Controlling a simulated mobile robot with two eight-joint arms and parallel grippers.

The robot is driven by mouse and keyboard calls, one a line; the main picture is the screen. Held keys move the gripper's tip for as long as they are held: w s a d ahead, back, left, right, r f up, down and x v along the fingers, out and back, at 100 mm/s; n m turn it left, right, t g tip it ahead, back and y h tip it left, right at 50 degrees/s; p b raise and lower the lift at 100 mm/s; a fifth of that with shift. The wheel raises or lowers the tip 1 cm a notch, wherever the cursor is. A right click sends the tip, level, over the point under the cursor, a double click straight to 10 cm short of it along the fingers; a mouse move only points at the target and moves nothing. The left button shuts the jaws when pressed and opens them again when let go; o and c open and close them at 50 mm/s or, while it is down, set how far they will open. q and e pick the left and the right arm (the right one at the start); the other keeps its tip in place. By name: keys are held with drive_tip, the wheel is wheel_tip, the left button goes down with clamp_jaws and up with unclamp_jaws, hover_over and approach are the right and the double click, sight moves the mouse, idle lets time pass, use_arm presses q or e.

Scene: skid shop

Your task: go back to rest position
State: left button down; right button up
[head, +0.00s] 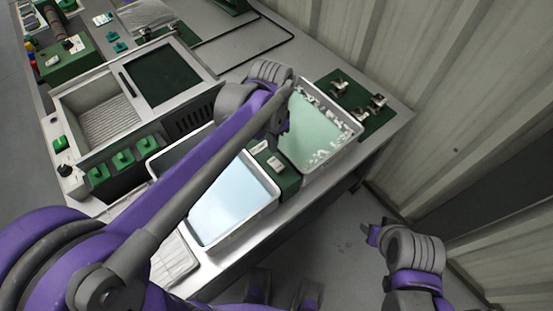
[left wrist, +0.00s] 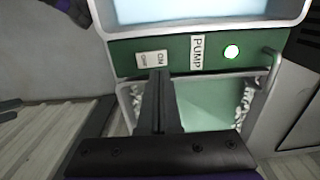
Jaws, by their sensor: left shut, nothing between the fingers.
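My left gripper (head: 283,128) is over the bench between two trays, with its arm reaching across the head view from the lower left. In the left wrist view its fingers (left wrist: 158,78) are together and empty, with their tips just below the ON/OFF switch (left wrist: 152,59) in the picture; I cannot tell if they touch it. The switch is on a green PUMP panel (left wrist: 120,55), which has a bright round lamp (left wrist: 232,51). My right gripper (head: 372,234) hangs over the floor at the right, clear of the bench; its finger opening is unclear.
A tray of pale blue liquid (head: 276,200) and a tray of greenish liquid (head: 355,130) flank the panel. A grey sink unit (head: 100,75) and green switch boxes (head: 122,159) stand left. A corrugated wall (head: 450,80) rises right. Open floor (head: 330,235) lies in front.

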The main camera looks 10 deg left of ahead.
use_arm(q)
drive_tip(key=shift+r+p, duration=0.3)
drive_tip(key=shift+r, duration=0.3)
drive_tip(key=s+a+n+t+p, duration=0.1)
drive_tip(key=s+a+n+t, duration=0.1)
drive_tip(key=s, duration=0.5)
drive_tip(key=s+a+n+t+p, duration=0.2)
drive_tip(key=s+a+n+t, duration=0.1)
drive_tip(key=s, duration=0.4)
drive_tip(key=a+n, duration=0.1)
drive_tip(key=n, duration=0.1)
drive_tip(key=shift+a+f+n, duration=0.15)
drive_tip(key=shift+a+n, duration=0.15)
